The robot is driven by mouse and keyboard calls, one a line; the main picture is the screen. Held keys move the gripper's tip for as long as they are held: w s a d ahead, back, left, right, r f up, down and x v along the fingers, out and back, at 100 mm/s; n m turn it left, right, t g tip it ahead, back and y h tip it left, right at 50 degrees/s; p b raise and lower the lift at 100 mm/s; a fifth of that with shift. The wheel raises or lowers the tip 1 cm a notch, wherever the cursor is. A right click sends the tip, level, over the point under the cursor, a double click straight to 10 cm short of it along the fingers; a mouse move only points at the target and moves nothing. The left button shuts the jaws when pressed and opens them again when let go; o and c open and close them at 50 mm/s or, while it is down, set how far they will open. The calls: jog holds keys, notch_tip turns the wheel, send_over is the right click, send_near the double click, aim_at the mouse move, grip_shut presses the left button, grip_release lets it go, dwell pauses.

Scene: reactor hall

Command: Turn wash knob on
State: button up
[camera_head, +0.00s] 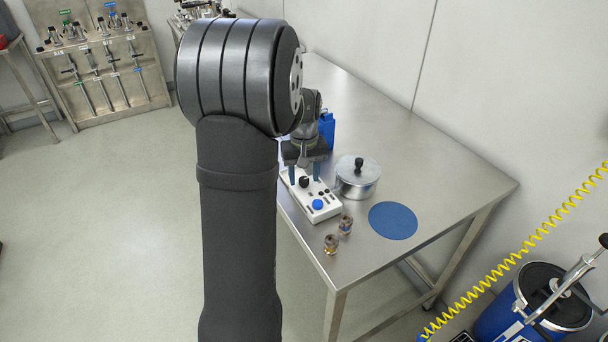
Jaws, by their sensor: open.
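A white control box (311,197) sits on the steel table near its left edge. It carries a black knob (304,182), a blue round knob (317,204) and several small black controls. Labels are too small to read, so I cannot tell which is the wash knob. My gripper (304,174) points down over the far end of the box, with its blue fingers apart. The fingers appear on either side of the black knob in this view. I cannot tell whether they touch it or hang above it.
A lidded steel pot (358,180) stands close to the right of the box, with a blue bottle (327,130) behind. Two small fittings (338,234) stand near the front edge. A blue disc (393,220) lies at right. The steel table (440,185) is clear farther right.

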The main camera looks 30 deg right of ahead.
jog(key=shift+f, duration=0.15)
jog(key=c, duration=1)
jog(key=shift+m, duration=0.4)
jog(key=m, duration=0.3)
jog(key=shift+m, duration=0.4)
jog(key=m, duration=1.3)
jog(key=shift+m, duration=0.3)
